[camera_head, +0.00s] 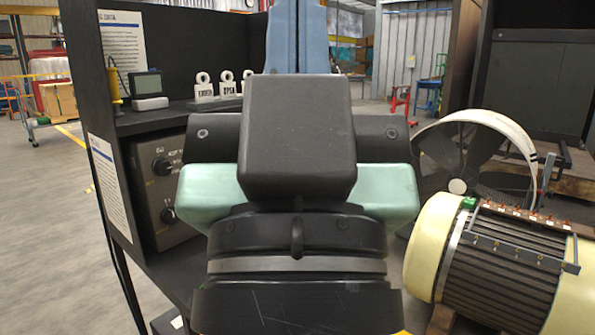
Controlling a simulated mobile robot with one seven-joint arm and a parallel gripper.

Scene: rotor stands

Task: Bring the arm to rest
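My own arm fills the middle of the head view, close to the camera. A black round joint with a silver band is at the bottom, and a dark block with a wide black and mint-green body is above it. This looks like the back of my gripper (298,140). Its fingers are hidden, so I cannot tell whether it is open or shut or holds anything. Several small white stands with round rings (204,87) stand on the black bench shelf (150,121) behind it, partly covered by my arm.
A yellow-ended motor (505,260) and a large round fan (470,150) stand close on the right. A grey control box (160,188) sits under the shelf. A small display (147,88) and a yellow tool (113,84) are on the shelf's left end. Open floor lies left.

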